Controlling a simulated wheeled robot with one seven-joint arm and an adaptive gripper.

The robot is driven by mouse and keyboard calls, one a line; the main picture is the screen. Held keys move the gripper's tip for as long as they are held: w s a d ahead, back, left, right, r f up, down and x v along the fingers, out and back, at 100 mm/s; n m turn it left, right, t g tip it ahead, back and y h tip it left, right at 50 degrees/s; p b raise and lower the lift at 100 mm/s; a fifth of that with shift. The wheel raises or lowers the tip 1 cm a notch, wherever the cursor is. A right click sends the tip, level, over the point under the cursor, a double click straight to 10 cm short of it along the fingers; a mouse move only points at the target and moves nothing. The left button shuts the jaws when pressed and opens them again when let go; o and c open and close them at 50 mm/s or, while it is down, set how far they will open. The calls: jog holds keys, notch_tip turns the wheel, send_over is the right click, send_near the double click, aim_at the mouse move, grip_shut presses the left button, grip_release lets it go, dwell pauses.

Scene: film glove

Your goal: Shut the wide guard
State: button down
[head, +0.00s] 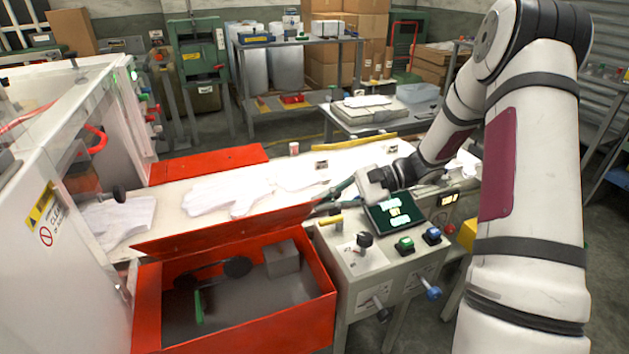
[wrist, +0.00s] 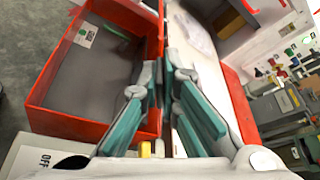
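A long red panel (head: 225,231), perhaps the wide guard, runs along the front of the white belt and stands tilted up above the red bin. A second, shorter red panel (head: 208,163) lies low along the belt's back edge. I cannot tell for sure which one is the guard. My gripper (head: 329,203) is at the right end of the front panel, above the control box. In the wrist view its fingertips (wrist: 162,72) are close together, by the red panel's edge (wrist: 160,22). Whether they hold that edge is unclear.
White gloves (head: 225,193) lie on the belt. The open red bin (head: 322,318) in front holds a grey block and dark items. The control box (head: 360,262) with knobs, buttons and a screen stands below my gripper. A white machine (head: 60,235) is at left.

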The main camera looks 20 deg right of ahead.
jog(key=s+f+n+t+b, duration=0.2)
jog(key=s+f+n, duration=0.1)
jog(key=s+f, duration=0.2)
jog(key=shift+s+f+n+y, duration=0.3)
jog(key=shift+s+f+y, duration=0.1)
jog(key=shift+f, duration=0.3)
jog(key=c, duration=1.8)
grip_release()
jog(key=shift+d, duration=0.15)
jog(key=v, duration=1.2)
